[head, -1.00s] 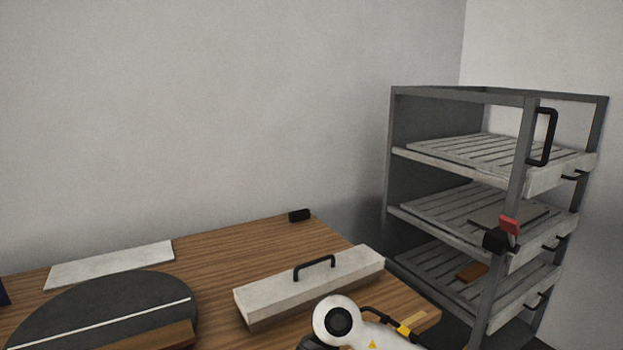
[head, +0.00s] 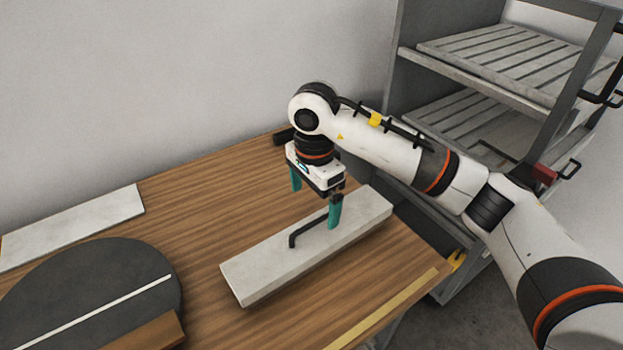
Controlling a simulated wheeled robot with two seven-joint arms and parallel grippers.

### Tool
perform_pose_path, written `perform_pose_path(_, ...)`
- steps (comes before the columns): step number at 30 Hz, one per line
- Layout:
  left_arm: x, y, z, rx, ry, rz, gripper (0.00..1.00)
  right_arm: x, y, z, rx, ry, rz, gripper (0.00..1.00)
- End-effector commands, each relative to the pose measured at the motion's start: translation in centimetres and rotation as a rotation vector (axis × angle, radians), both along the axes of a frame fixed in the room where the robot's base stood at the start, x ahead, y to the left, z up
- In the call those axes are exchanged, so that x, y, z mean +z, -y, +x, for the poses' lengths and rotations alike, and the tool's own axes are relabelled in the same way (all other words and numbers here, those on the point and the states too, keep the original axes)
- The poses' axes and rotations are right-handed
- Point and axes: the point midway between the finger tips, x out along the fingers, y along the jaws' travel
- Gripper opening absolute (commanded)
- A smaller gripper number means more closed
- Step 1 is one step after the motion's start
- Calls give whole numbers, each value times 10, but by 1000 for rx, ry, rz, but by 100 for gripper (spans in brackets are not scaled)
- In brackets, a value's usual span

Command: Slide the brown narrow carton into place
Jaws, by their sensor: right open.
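A brown narrow piece (head: 152,333), probably the carton, lies on the dark round disc (head: 95,280) at the bottom left; the frame's lower edge cuts it off. My right gripper (head: 315,203) points down with its teal fingers apart, empty, over the right part of a long pale block (head: 265,269) with a black bar handle (head: 305,232). One finger overlaps the handle's right end in the picture; I cannot tell whether it touches. The gripper is well to the right of the brown piece. My left gripper is not in view.
A pale flat board (head: 75,227) lies at the table's left. A small black object (head: 284,136) sits at the back edge. A grey rack (head: 480,67) with slatted shelves stands at the right, partly behind my arm. Bare wooden table (head: 200,195) lies between disc and block.

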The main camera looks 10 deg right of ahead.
Motion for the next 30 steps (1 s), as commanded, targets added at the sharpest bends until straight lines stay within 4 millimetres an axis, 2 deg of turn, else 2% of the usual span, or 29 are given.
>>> perform_pose_path(9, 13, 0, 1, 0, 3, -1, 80, -61, 0, -1, -1, -6, 1, 100)
perform_pose_path(15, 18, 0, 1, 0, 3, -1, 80, -89, 0, -1, -1, -3, 2, 100)
perform_pose_path(21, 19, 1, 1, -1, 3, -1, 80, -101, 0, 0, 0, 0, 1, 100)
perform_pose_path(29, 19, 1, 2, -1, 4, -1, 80, -102, 0, 0, 0, 1, 1, 100)
perform_pose_path(30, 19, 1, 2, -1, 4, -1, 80, -102, 0, 0, 1, 1, 1, 95)
